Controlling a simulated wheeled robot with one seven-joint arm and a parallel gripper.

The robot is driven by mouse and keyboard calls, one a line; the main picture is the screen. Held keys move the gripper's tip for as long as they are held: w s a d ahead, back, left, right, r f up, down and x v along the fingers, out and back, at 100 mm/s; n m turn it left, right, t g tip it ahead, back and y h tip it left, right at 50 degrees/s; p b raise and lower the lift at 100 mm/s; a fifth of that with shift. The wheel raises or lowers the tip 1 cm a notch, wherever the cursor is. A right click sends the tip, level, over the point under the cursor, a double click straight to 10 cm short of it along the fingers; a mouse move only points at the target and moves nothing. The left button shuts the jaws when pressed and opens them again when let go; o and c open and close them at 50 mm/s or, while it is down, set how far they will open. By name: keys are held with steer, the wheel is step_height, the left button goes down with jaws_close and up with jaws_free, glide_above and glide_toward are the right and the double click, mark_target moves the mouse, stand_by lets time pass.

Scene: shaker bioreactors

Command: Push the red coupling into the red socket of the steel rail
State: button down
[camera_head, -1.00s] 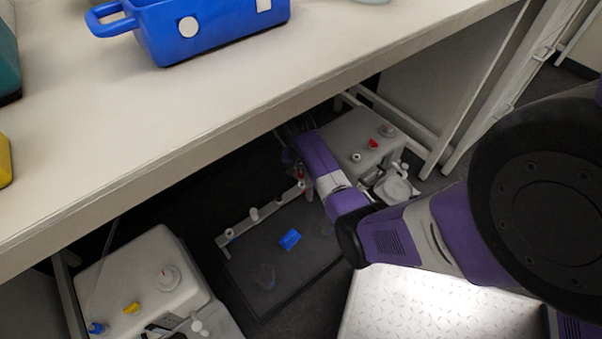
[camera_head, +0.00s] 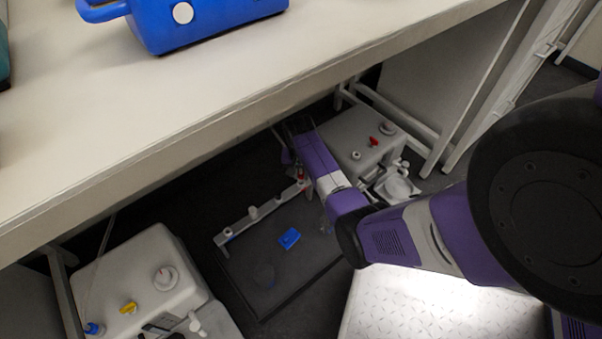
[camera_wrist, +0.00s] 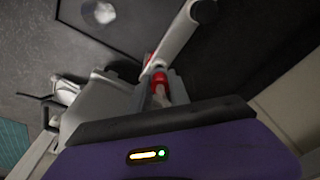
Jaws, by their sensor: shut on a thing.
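The red coupling (camera_wrist: 158,79) shows in the wrist view as a red ring at the tip of my gripper (camera_wrist: 161,94). My gripper is shut on it. The steel rail (camera_wrist: 179,38) runs up and right from there. A second small red part (camera_wrist: 148,58), seemingly the red socket, shows beside the rail's end, very close to the coupling; I cannot tell whether they touch or how they line up. In the head view the rail (camera_head: 238,227) stands along the dark mat's far edge, with red (camera_head: 301,177) at its right end.
The bench edge (camera_head: 250,105) overhangs the work area. A grey unit (camera_head: 345,135) with a red knob stands behind my forearm. Another grey unit (camera_head: 140,265) stands at lower left. A blue piece (camera_head: 289,238) lies on the dark mat (camera_head: 275,265).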

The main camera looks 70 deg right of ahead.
mark_target(301, 173)
steer(key=shift+f+b, duration=0.35)
steer(key=shift+f, duration=0.6)
stand_by(1.0)
steer(key=c, duration=1.1)
jaws_free()
steer(key=shift+c, duration=0.2)
steer(key=shift+s+a+r+p, duration=0.1)
steer(key=shift+a+r+p, duration=0.1)
steer(key=shift+r+p, duration=0.8)
steer(key=shift+a+r+p, duration=0.15)
steer(key=shift+r+p, duration=0.25)
steer(key=shift+r, duration=1.2)
steer(key=shift+s+a+r+p, duration=0.1)
steer(key=shift+a+r+p, duration=0.1)
steer(key=shift+r+p, duration=0.8)
steer(key=shift+w+r+b, duration=0.15)
steer(key=shift+r+b, duration=0.15)
